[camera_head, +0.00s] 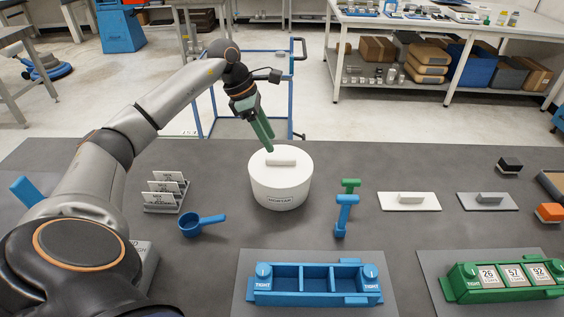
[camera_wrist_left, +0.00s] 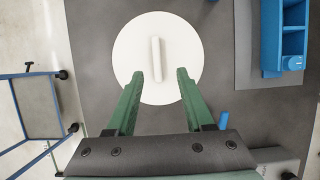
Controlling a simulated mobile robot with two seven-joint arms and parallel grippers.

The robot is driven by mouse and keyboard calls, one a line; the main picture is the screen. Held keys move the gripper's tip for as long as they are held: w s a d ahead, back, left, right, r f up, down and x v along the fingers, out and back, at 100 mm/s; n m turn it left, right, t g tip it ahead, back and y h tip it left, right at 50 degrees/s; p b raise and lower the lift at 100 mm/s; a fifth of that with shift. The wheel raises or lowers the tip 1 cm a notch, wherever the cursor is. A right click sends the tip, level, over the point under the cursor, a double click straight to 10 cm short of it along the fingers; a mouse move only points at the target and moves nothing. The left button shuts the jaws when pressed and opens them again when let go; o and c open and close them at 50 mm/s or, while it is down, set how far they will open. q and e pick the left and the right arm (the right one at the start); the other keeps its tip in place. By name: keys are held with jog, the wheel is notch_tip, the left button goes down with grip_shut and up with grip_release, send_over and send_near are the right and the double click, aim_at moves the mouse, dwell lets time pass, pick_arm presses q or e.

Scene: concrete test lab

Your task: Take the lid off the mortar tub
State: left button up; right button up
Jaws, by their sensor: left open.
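The white mortar tub (camera_head: 280,192) stands upright on the grey table, with "MORTAR" printed on its side. Its round white lid (camera_head: 268,168) is on top and has a bar handle (camera_head: 281,160). In the left wrist view the lid (camera_wrist_left: 185,80) lies beyond the fingers and its handle (camera_wrist_left: 156,60) runs roughly along the view. My left gripper (camera_head: 268,149) has green fingers and is above the lid, close to the handle. In the wrist view the left gripper (camera_wrist_left: 158,76) is open, with nothing between its fingers. The right gripper is not in view.
A blue scoop (camera_head: 202,224) and a card rack (camera_head: 166,191) lie left of the tub. Blue (camera_head: 344,214) and green (camera_head: 351,185) tools and two trowels (camera_head: 409,201) lie to the right. A blue box (camera_head: 315,284) and a green box (camera_head: 500,281) are in front.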

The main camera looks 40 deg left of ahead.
aim_at(280, 158)
pick_arm(q)
jog(key=shift+w+p+x, duration=0.2)
jog(key=shift+p+x, duration=0.4)
jog(key=shift+x, duration=2.95)
jog(key=shift+a, duration=0.2)
grip_shut()
